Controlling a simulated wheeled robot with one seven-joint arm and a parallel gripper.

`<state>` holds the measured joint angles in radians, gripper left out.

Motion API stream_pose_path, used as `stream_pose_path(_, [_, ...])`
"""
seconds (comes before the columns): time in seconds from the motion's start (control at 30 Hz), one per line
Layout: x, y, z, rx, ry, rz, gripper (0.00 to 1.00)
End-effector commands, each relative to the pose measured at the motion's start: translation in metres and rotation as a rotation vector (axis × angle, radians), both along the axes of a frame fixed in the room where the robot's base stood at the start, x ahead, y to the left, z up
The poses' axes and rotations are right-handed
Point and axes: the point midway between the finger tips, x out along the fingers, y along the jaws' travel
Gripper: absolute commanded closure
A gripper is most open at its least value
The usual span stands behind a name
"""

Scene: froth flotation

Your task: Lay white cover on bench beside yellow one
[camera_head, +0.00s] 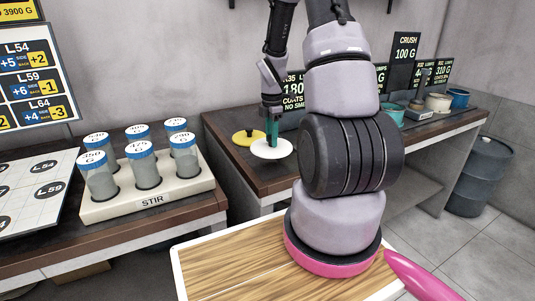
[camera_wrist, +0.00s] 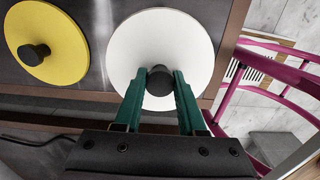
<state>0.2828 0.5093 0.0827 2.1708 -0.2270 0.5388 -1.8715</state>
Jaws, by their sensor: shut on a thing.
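The white cover (camera_wrist: 150,38) is a round disc with a black knob (camera_wrist: 159,80) at its centre. My gripper (camera_wrist: 160,78) has its green fingers shut on that knob. The yellow cover (camera_wrist: 52,30), also round with a black knob, lies to the left of the white cover in the wrist view, with a narrow gap between them. In the head view the white cover (camera_head: 272,150) is at the near edge of the dark bench (camera_head: 285,186), below my gripper (camera_head: 272,140). I cannot tell whether the white cover touches the bench.
A wooden rack (camera_head: 150,205) of blue-capped jars stands on the left bench. Pots and labelled signs (camera_head: 405,50) stand along the right part of the dark bench. A blue barrel (camera_head: 480,175) is on the floor at right. Pink rails (camera_wrist: 275,75) show beyond the bench edge.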

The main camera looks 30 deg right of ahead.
Motion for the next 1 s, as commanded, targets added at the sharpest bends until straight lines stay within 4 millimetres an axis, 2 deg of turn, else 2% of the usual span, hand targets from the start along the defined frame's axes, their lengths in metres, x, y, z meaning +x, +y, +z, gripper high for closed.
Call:
stream_pose_path(0.23, [0.000,0.001,-0.022,0.000,0.001,0.001,1.00])
stream_pose_path(0.4, [0.000,0.000,-0.046,0.000,0.002,0.001,1.00])
stream_pose_path(0.77, [0.000,0.000,-0.051,0.000,-0.001,0.000,1.00])
stream_pose_path(0.8, [0.000,0.000,-0.052,0.000,-0.001,0.000,0.57])
stream_pose_path(0.87, [0.000,0.000,-0.052,0.000,-0.001,0.000,0.34])
stream_pose_path(0.9, [0.000,0.000,-0.052,0.000,-0.001,0.000,0.31])
stream_pose_path(1.0, [0.000,0.000,-0.052,0.000,-0.001,0.000,0.31])
